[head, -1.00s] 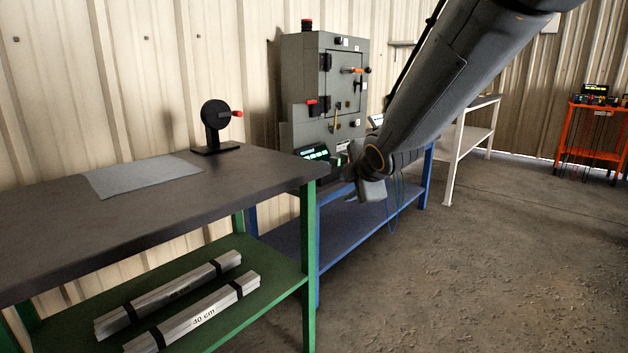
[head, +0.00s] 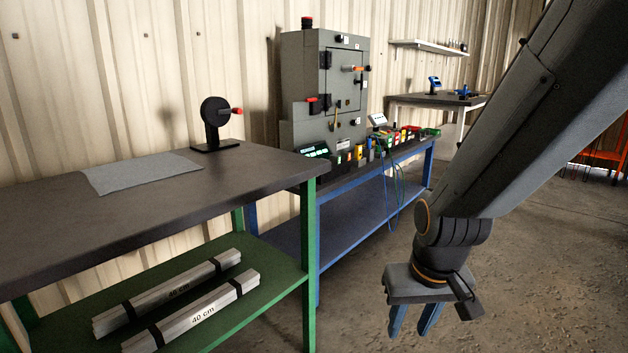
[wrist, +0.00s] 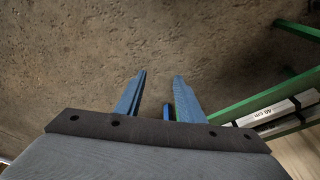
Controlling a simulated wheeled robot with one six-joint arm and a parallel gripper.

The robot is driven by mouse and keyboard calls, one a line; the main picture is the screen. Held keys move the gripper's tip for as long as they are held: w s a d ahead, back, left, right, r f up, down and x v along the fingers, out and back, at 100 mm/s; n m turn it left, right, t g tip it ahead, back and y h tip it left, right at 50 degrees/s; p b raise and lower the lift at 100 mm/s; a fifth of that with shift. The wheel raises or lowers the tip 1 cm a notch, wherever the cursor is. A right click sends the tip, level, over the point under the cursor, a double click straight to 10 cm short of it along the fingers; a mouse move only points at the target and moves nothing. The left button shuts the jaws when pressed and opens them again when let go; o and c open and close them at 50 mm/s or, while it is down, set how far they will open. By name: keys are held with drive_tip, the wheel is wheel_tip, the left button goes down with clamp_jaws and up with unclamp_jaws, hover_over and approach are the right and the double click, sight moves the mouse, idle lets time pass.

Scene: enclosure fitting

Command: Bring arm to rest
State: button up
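My gripper (head: 413,320) hangs at the lower right of the head view, pointing down over the bare floor. Its two blue fingers are apart with nothing between them. In the wrist view the fingers (wrist: 156,95) also stand apart, with brown floor beyond them. My gripper is to the right of the green-legged bench and in front of the blue bench, touching neither.
A dark-topped bench (head: 60,232) with green legs stands at left, with bundled bars (head: 190,312) on its lower shelf. A grey enclosure (head: 305,75) stands by the blue bench (head: 345,218), which holds several small coloured items. Floor at right (head: 545,260) is clear.

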drive_tip(key=s+a+f+n+g+y+b, duration=0.1)
drive_tip(key=s+a+n+b, duration=0.25)
drive_tip(key=s+a, duration=0.4)
drive_tip(key=s+a+n+g+y+b, duration=0.15)
drive_tip(key=s+a+b, duration=0.35)
drive_tip(key=a, duration=0.6)
drive_tip(key=d+r+m+h+p, duration=0.1)
drive_tip(key=d+r+m+p, duration=0.1)
drive_tip(key=d+r+p, duration=0.8)
drive_tip(key=d+r+m+h+p, duration=0.1)
drive_tip(key=d+r+m+p, duration=0.2)
drive_tip(key=d+r+p, duration=0.7)
wheel_tip(320, 180, up, 6)
drive_tip(key=p, duration=1.6)
drive_tip(key=shift+d+r+m+h, duration=0.25)
drive_tip(key=shift+d+m+h, duration=0.05)
drive_tip(key=shift+h, duration=0.05)
drive_tip(key=shift+a, duration=0.1)
drive_tip(key=shift+c, duration=0.5)
